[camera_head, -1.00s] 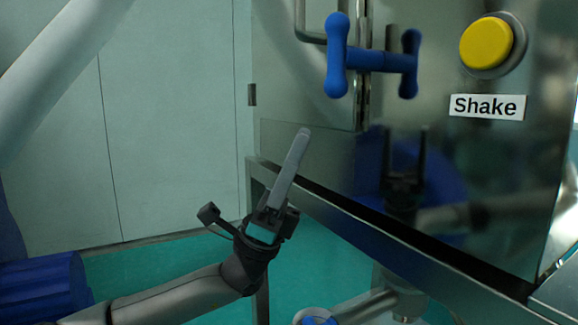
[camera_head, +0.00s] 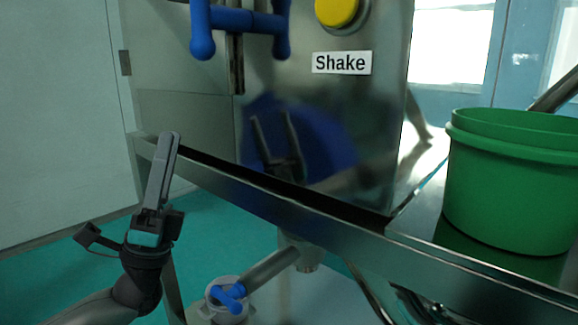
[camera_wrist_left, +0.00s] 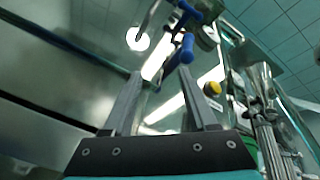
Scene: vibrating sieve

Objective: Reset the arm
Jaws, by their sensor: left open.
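My left gripper (camera_head: 165,170) points upward in front of the steel sieve machine (camera_head: 185,115), apart from it. In the left wrist view its two fingers (camera_wrist_left: 160,98) stand apart with nothing between them. The blue handle (camera_head: 240,18) on the machine door is above and to the right of the gripper in the head view, and also shows in the wrist view (camera_wrist_left: 187,48). The yellow button (camera_head: 336,10) sits above the "Shake" label (camera_head: 342,63). My right gripper is not in view, though a dark gripper-shaped reflection shows in the steel panel.
A green bucket (camera_head: 512,190) stands on the steel shelf at the right. The shelf's front edge (camera_head: 300,212) runs diagonally below the machine. A pipe with a blue valve handle (camera_head: 228,296) is under it. Open floor (camera_head: 50,285) lies at the left.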

